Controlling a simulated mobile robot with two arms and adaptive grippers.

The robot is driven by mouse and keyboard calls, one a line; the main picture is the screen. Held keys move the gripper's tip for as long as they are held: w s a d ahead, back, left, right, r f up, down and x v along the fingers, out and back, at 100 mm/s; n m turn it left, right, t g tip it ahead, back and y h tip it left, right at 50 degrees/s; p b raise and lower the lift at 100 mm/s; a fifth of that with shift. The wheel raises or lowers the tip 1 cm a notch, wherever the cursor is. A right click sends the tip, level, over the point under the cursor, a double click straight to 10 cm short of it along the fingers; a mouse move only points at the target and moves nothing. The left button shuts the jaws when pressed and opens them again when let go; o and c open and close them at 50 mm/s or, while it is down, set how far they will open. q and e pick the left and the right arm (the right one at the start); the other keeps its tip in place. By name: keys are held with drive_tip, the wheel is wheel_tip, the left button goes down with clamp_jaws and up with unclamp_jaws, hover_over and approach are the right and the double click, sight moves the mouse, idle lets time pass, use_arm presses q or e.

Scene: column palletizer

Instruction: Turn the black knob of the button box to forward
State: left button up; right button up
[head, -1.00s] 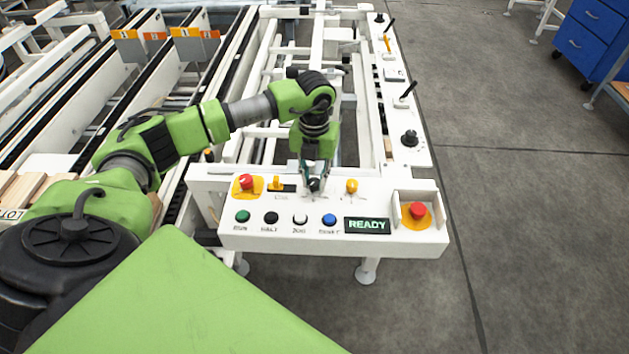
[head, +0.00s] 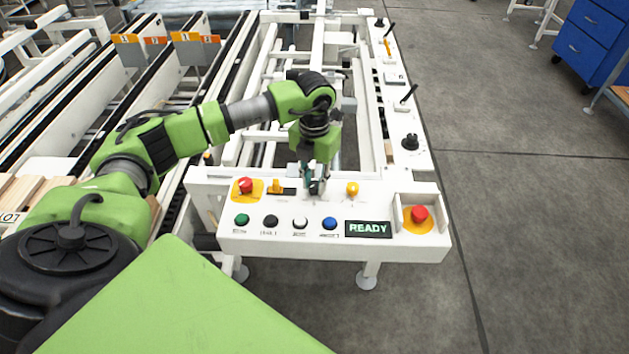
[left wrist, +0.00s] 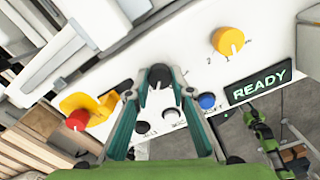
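The button box (head: 270,235) is a white panel at the front of the white frame. Its black knob (left wrist: 160,76) shows between the fingertips in the left wrist view; in the head view my gripper mostly hides it. My left gripper (head: 316,188) points down at the panel's upper middle. Its teal fingers (left wrist: 160,78) lie on either side of the black knob and look closed against it. The knob's setting marks are hidden by the fingers. My right gripper is not in view.
A yellow knob (head: 352,188) is right of my gripper. A red button (head: 246,185) and a yellow switch (head: 276,186) are left. Green, black, white and blue buttons line the front beside a READY display (head: 368,229). Another red button (head: 419,214) is at the right.

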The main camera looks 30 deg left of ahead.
sight(315, 184)
use_arm(q)
drive_tip(key=o, duration=0.4)
wheel_tip(315, 184, up, 12)
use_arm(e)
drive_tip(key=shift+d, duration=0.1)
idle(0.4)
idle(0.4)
